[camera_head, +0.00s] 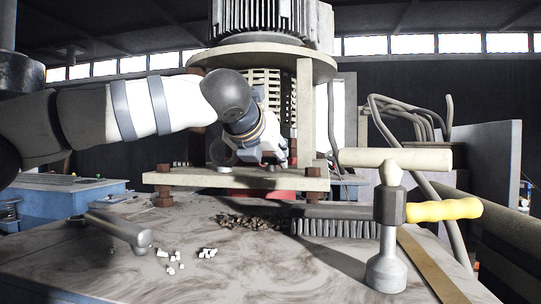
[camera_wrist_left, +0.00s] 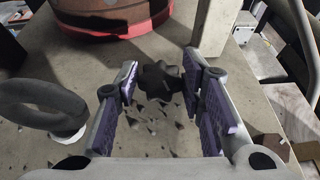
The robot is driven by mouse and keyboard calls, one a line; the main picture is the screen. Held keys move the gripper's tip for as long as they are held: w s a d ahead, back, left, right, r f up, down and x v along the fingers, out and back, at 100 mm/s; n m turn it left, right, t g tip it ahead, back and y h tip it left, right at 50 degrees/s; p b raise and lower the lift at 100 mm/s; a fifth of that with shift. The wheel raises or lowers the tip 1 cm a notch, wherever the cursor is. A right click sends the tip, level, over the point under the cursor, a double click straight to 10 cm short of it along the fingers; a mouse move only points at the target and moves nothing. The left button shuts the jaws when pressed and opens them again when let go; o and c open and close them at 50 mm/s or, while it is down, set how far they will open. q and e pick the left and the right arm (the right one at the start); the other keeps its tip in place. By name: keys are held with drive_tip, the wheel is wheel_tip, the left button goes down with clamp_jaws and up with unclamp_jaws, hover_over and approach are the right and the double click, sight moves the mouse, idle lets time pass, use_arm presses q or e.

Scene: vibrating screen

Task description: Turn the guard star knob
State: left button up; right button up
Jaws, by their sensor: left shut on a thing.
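The guard star knob (camera_wrist_left: 160,80) is a small dark lobed knob on the pale plate, seen in the left wrist view between my fingertips. My left gripper (camera_wrist_left: 161,82) has purple-padded fingers, one on each side of the knob, and is shut on it. In the head view my left arm comes in from the left and the left gripper (camera_head: 272,158) points down at the plate (camera_head: 205,179) under the motor. The knob is too small and covered to make out clearly there. My right gripper is in neither view.
A grey ring (camera_wrist_left: 42,108) stands close beside the gripper in the wrist view. A red round part (camera_wrist_left: 110,22) lies behind. On the table are a mallet (camera_head: 388,235), a brush (camera_head: 338,226), a grey-handled tool (camera_head: 120,228), white bits and dark gravel.

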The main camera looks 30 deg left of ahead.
sight(249, 176)
use_arm(q)
drive_tip(key=shift+a+m+h, duration=0.15)
drive_tip(key=shift+m+h, duration=0.95)
drive_tip(key=shift+h, duration=0.2)
drive_tip(key=o, duration=1.1)
drive_tip(key=v, duration=0.7)
drive_tip(key=shift+s+a+r, duration=0.1)
drive_tip(key=shift+s+r, duration=0.1)
drive_tip(key=shift+s, duration=0.3)
